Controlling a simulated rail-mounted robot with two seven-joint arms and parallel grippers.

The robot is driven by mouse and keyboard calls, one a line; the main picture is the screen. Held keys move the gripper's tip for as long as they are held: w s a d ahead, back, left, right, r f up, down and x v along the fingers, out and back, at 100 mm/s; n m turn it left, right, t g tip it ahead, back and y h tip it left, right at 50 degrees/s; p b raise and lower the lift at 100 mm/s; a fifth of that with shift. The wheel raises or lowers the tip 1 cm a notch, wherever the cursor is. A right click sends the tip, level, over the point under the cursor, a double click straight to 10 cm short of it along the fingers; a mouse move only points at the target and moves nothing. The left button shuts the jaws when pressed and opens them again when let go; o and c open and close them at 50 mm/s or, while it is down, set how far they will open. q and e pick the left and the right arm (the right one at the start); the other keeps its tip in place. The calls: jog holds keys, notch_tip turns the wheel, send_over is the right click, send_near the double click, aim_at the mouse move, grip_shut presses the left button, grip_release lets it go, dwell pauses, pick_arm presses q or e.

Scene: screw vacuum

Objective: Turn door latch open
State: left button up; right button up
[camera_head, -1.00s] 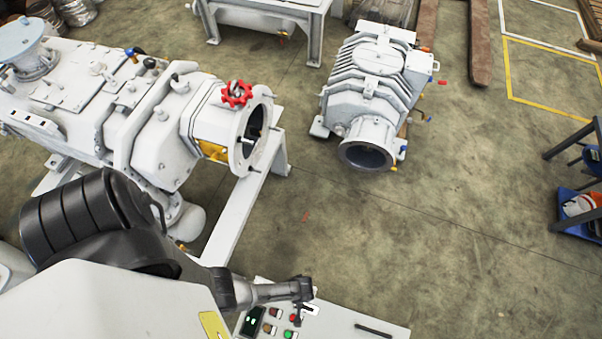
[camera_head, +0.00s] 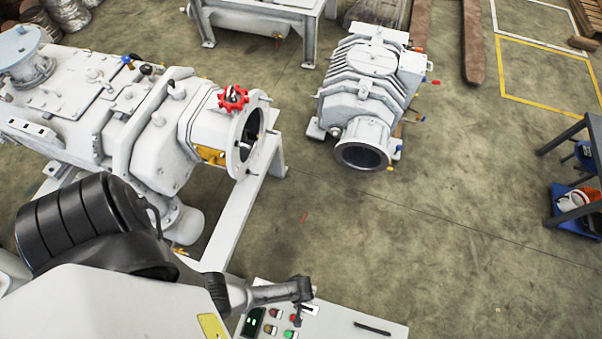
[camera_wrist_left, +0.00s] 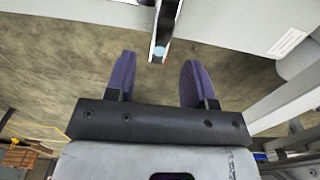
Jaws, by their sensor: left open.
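In the left wrist view, a narrow upright part with dark edges and a pale blue tip (camera_wrist_left: 159,50) stands out from a light grey panel (camera_wrist_left: 225,22). It looks like the door latch, but I cannot be sure. My left gripper (camera_wrist_left: 159,62) is open and empty, its two purple finger pads apart. The latch-like part lies ahead of the gap, roughly in line with its middle; I see no contact. In the head view my left arm reaches over the control cabinet (camera_head: 340,325); its fingers are hidden there. My right gripper is not in view.
The cabinet top has several coloured buttons and a black bar (camera_head: 372,327). A large pump with a red handwheel (camera_head: 233,98) stands at left on a frame. A second pump (camera_head: 370,95) stands farther back. Open concrete floor lies to the right, before a dark table (camera_head: 575,135).

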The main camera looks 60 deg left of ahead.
pick_arm(q)
notch_tip(320, 180, up, 11)
jog(key=p, duration=0.4)
dwell(0.5)
